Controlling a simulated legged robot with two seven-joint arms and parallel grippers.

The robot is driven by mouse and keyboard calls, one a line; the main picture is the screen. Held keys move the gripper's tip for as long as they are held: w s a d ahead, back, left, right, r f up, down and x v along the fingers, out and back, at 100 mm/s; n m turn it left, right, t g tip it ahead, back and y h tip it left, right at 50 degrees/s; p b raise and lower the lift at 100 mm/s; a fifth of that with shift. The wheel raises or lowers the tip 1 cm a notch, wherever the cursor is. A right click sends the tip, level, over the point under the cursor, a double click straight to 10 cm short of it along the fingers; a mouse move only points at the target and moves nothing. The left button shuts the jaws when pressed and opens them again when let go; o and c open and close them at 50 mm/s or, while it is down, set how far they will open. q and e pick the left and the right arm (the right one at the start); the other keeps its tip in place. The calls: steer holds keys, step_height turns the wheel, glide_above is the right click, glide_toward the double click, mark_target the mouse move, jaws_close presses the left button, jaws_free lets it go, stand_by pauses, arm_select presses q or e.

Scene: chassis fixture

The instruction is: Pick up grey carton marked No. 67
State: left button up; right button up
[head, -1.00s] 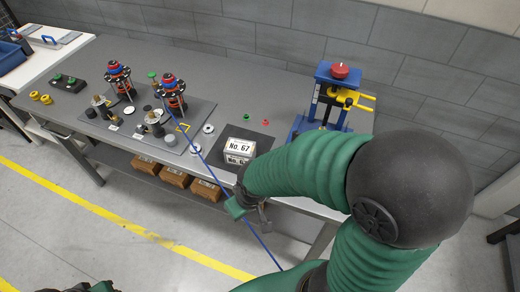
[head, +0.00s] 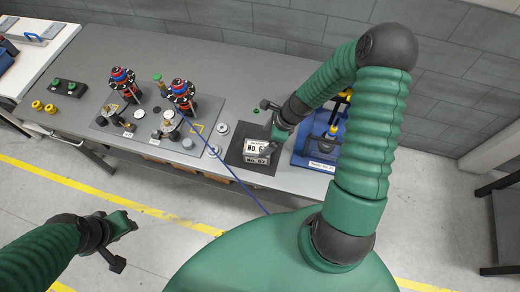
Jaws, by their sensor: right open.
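The grey carton marked No. 67 (head: 256,147) sits on a dark square mat (head: 234,158) near the front edge of the grey bench. Its labels face up and towards me, and the right end of the upper label is covered by my gripper. My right gripper (head: 278,136) is open and points down just above the carton's right side. I cannot tell whether it touches the carton. My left gripper (head: 122,240) hangs over the floor at the lower left, away from the bench. Its jaws are not clear.
A blue press (head: 322,150) stands right of the mat, partly behind my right arm. A fixture plate (head: 145,128) with two red, blue and black assemblies is on the left. A thin blue line (head: 232,172) crosses the view. Yellow rings (head: 44,106) lie farther left.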

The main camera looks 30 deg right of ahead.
mark_target(256, 149)
steer(key=x, duration=0.3)
steer(key=w+a+x, duration=0.1)
steer(key=x, duration=0.1)
steer(key=shift+a+f+p, duration=0.2)
steer(key=shift+p, duration=0.2)
steer(key=shift+s+a+f+p, duration=0.1)
steer(key=shift+a+f+p, duration=0.1)
steer(key=shift+f+p, duration=0.25)
steer(key=shift+s+a+f+p, duration=0.2)
steer(key=shift+f+p, duration=0.1)
steer(key=shift+f, duration=0.25)
steer(key=shift+w+d+f, duration=0.1)
steer(key=shift+w+f, duration=0.1)
steer(key=shift+f, duration=0.35)
steer(key=shift+w+f, duration=0.15)
steer(key=shift+f, duration=0.4)
steer(key=shift+w+d+f, duration=0.1)
steer(key=shift+w+f, duration=0.05)
steer(key=shift+f, duration=0.05)
steer(key=shift+w, duration=0.1)
steer(key=shift+a, duration=0.35)
arm_select(q)
steer(key=shift+w+a+r, duration=0.2)
steer(key=shift+a+r, duration=0.15)
steer(key=shift+r, duration=0.15)
steer(key=shift+w+a+r, duration=0.15)
steer(key=shift+a+r, duration=0.15)
steer(key=shift+r, duration=0.15)
arm_select(e)
steer(key=shift+f, duration=0.1)
